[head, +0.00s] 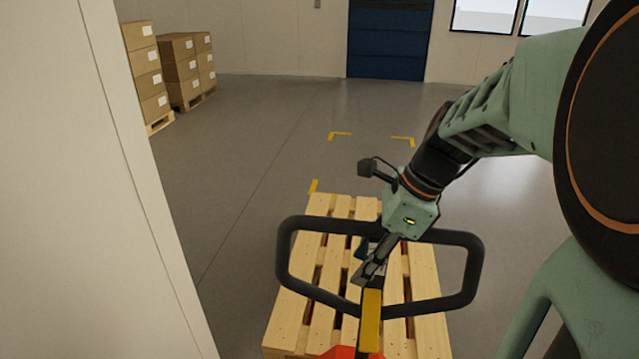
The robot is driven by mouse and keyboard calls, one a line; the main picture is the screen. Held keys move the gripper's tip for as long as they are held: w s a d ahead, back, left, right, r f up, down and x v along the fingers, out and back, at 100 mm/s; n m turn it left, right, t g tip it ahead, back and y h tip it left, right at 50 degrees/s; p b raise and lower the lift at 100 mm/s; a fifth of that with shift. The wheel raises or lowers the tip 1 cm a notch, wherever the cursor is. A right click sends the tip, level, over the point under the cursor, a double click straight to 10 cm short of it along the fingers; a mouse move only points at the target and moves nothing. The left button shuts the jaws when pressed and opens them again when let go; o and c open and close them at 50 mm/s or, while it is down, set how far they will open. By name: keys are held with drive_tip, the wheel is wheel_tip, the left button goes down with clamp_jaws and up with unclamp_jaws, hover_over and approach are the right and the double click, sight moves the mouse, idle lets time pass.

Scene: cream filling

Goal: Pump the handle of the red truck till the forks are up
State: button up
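The handle (470,270) of the red truck is a black loop in the lower middle of the head view. A yellow part (370,322) runs down from its middle. A piece of the truck's red body (345,352) shows at the bottom edge. My gripper (368,273) points down inside the loop, near its middle, by the top of the yellow part. Its fingers look close together, but whether they grip anything cannot be made out. The forks are hidden under the wooden pallet (425,290), so their height cannot be told.
A pale wall (100,180) stands close on the left. Stacked boxes (180,70) on pallets stand at the back left. Yellow corner marks (340,134) lie on the open grey floor beyond the pallet. A dark blue door (390,40) is at the back.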

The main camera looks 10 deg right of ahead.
drive_tip(key=shift+c, duration=0.4)
clamp_jaws()
idle(0.4)
